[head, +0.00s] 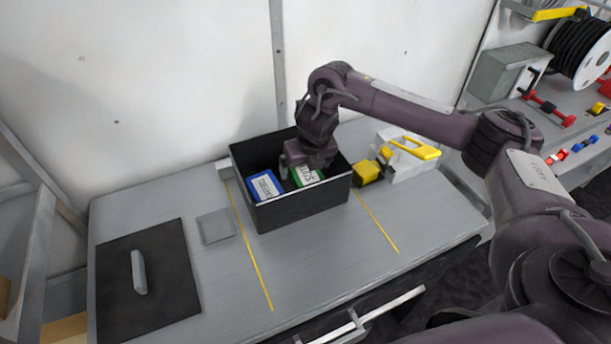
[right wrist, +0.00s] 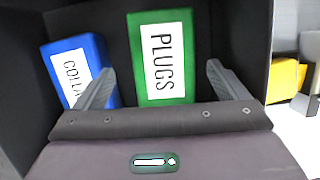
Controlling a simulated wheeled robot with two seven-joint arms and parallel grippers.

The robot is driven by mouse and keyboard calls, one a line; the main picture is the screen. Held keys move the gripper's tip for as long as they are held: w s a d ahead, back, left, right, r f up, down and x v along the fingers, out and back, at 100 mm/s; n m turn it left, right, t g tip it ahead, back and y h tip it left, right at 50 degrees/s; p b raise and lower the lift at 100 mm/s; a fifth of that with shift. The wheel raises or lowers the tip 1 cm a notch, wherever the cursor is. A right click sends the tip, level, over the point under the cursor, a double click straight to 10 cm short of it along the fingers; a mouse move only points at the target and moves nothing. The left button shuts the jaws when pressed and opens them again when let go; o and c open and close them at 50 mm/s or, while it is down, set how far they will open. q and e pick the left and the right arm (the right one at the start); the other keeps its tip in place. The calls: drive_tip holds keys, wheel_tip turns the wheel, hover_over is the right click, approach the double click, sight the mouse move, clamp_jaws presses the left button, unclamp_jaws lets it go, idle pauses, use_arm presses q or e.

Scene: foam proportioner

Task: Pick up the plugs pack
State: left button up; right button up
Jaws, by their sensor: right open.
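The plugs pack is a green box with a white label reading PLUGS (right wrist: 161,88). It lies inside the black bin (head: 305,207), at the bin's right part, and shows in the head view (head: 306,176) partly behind my gripper. My right gripper (right wrist: 160,88) is open, with one finger on each side of the pack. The left finger lies in front of the edge of the blue pack. I cannot tell whether either finger touches the plugs pack. My left gripper is not in view.
A blue pack (head: 264,186) with a white label stands beside the plugs pack in the bin. Right of the bin are a yellow block (head: 366,172) and a white box with a yellow handle (head: 409,160).

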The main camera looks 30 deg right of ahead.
sight(306, 172)
drive_tip(key=shift+p+x, duration=0.3)
drive_tip(key=shift+x, duration=1.6)
drive_tip(key=shift+s+d, duration=0.1)
drive_tip(key=shift+d, duration=0.1)
drive_tip(key=c, duration=1.2)
